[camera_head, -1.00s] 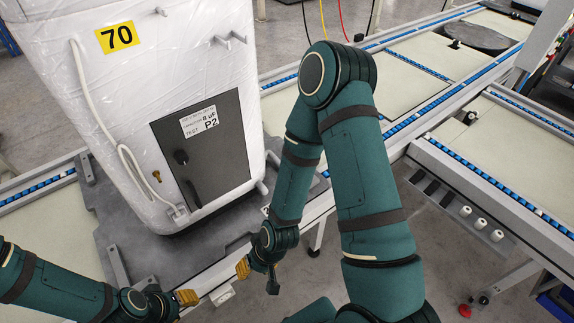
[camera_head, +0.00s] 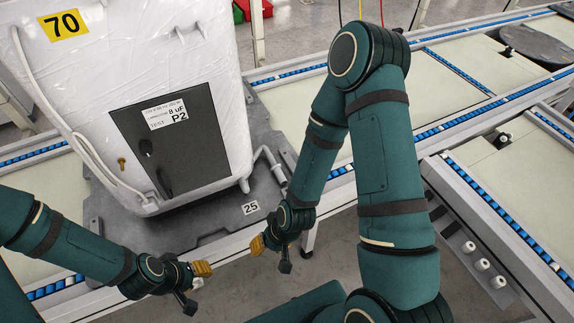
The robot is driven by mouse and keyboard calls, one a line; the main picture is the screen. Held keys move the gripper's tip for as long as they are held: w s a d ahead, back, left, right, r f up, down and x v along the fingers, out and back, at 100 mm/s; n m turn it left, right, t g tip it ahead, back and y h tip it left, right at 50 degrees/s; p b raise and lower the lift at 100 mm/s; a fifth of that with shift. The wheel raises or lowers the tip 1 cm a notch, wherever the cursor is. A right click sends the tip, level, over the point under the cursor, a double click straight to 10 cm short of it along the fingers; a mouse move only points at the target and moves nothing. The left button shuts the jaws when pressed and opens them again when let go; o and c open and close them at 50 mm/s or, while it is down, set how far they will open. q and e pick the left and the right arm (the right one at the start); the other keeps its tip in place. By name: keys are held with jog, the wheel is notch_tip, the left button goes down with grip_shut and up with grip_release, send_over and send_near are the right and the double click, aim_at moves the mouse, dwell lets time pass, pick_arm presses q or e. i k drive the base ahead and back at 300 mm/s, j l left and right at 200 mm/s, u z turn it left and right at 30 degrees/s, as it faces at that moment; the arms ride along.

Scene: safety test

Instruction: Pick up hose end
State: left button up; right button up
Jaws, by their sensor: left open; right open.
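A thin white hose (camera_head: 52,108) runs down the left front of a white, plastic-wrapped unit (camera_head: 180,50). Its lower end (camera_head: 146,200) is near the unit's bottom edge, left of the dark panel (camera_head: 172,143). My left gripper (camera_head: 206,268), with yellow fingers, is open and empty, in front of the unit and below and right of that hose end. My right gripper (camera_head: 256,246) is open and empty, right of the left one. Both are apart from the hose.
The unit stands on a grey base plate (camera_head: 215,222) marked 25. A white bent pipe (camera_head: 270,165) sticks out at the unit's right side. Conveyors with blue rollers (camera_head: 500,92) run behind and to the right. A grey conveyor frame (camera_head: 470,195) is right of my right arm.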

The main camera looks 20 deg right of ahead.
aim_at(275, 169)
jog(key=l, duration=1.8)
jog(key=i, duration=0.4)
